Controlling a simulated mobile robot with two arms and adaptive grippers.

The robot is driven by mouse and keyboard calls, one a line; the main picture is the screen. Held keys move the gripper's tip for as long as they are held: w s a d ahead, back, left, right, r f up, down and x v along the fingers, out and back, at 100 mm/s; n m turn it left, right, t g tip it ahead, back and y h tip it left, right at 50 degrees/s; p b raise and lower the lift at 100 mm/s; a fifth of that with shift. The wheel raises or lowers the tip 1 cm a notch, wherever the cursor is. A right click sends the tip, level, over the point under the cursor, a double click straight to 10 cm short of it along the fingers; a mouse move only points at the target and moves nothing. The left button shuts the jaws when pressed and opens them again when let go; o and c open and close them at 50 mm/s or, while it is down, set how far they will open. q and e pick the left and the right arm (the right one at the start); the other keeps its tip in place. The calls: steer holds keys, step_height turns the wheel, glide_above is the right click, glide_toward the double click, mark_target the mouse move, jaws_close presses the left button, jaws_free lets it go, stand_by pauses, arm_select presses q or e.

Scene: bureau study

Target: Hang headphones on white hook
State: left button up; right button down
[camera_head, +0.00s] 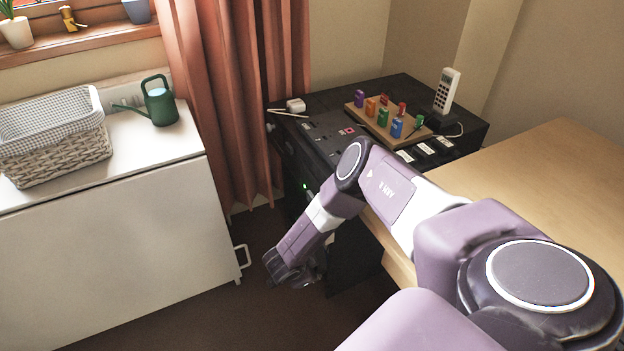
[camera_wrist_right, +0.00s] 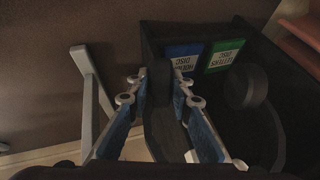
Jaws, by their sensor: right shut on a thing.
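My right gripper (camera_head: 292,272) reaches down in front of the dark cabinet, to the right of the white hook (camera_head: 243,257). In the right wrist view its fingers are closed around a part of the black headphones (camera_wrist_right: 265,140). One round ear cup (camera_wrist_right: 248,88) shows to the right of the fingers. The headphones are hard to make out in the head view against the dark background. The hook also shows in the right wrist view (camera_wrist_right: 91,90), left of the fingers and apart from the headphones. My left gripper is out of view.
A white cabinet (camera_head: 115,255) stands left of the hook, with a wicker basket (camera_head: 60,158) and green watering can (camera_head: 160,105) on top. The dark cabinet (camera_head: 340,130) stands behind my arm. A wooden desk (camera_head: 555,165) is at right. Dark floor (camera_head: 215,310) lies below.

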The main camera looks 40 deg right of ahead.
steer(key=shift+s+d+f, duration=0.2)
steer(key=shift+s+d, duration=0.05)
steer(key=shift+s, duration=0.05)
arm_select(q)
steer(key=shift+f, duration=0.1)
arm_select(e)
steer(key=c, duration=1.2)
jaws_free()
steer(key=shift+s+d, duration=0.1)
steer(key=shift+o, duration=0.2)
steer(key=shift+w+a+f, duration=0.1)
steer(key=shift+w+a, duration=0.1)
steer(key=shift+a, duration=0.4)
steer(key=shift+w+a+f, duration=0.1)
steer(key=shift+w+a, duration=0.1)
steer(key=shift+a, duration=0.4)
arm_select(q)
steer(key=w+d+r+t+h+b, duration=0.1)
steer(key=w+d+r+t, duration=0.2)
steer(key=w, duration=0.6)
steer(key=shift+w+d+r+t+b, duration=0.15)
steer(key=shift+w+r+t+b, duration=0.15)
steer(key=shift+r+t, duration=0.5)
arm_select(e)
steer(key=w+a, duration=0.2)
steer(key=a, duration=0.5)
steer(key=shift+a+r, duration=0.15)
steer(key=shift+a, duration=0.15)
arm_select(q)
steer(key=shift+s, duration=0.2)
